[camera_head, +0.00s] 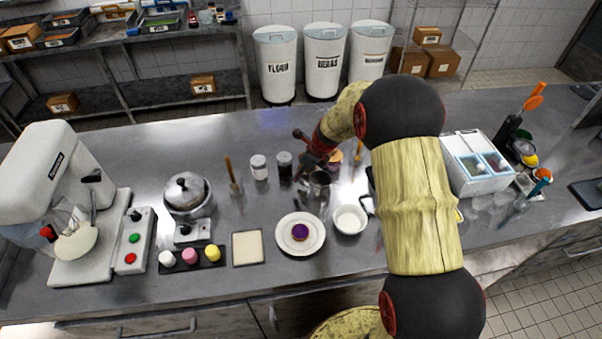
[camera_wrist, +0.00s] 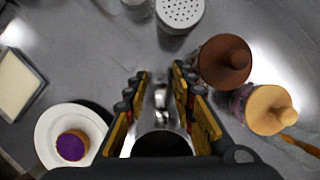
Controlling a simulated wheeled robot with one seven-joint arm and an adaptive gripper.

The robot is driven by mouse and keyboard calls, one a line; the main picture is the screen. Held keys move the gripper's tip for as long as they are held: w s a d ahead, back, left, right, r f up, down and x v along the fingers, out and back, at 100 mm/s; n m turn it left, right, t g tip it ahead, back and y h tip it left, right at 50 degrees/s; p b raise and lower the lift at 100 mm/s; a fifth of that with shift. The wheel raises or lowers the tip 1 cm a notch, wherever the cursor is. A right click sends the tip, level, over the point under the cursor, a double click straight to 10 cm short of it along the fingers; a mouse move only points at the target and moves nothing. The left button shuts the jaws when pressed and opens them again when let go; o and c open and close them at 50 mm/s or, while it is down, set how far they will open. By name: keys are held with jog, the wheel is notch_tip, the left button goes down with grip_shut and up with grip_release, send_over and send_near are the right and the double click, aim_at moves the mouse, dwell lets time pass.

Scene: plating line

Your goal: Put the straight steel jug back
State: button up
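The straight steel jug (camera_head: 320,184) is upright at the middle of the steel counter, just below my gripper (camera_head: 316,163). It lies behind the plate and the white bowl. In the wrist view the jug (camera_wrist: 160,101) shows as shiny steel with a dark round opening, between the two fingers of my gripper (camera_wrist: 160,74). The fingers stand apart on either side of it. I cannot tell whether they press on it or whether its base touches the counter. My arm hides part of the counter to the right.
A white plate (camera_head: 287,245) with a purple-topped cake (camera_head: 300,232) and a white bowl (camera_head: 350,220) stand in front. Two shakers (camera_head: 259,167) stand left of my gripper. Brown-topped (camera_wrist: 225,60) and tan-topped (camera_wrist: 269,108) bottles stand close to its right in the wrist view.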

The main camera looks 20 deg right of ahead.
jog(key=shift+r, duration=0.1)
jog(key=shift+r, duration=0.35)
jog(key=p+v, duration=0.2)
jog(key=v, duration=0.9)
jog(key=shift+s+d+r, duration=0.1)
jog(key=shift+s+r, duration=0.1)
jog(key=shift+r, duration=0.05)
jog(key=s+a+r+n+h, duration=0.1)
jog(key=s+a+r+n, duration=0.3)
jog(key=s+r+n, duration=0.35)
jog(key=s+a+r+n, duration=0.4)
jog(key=s+r+n, duration=0.2)
jog(key=r+n, duration=0.15)
jog(key=s+a+r+n+t, duration=0.1)
jog(key=s+r+n, duration=0.1)
jog(key=s+n, duration=0.5)
jog(key=s+r+n+t+h, duration=0.1)
jog(key=s+r+n, duration=0.1)
jog(key=s+n, duration=0.5)
jog(key=s, duration=0.3)
jog(key=shift+s+a, duration=0.2)
jog(key=shift+a, duration=0.15)
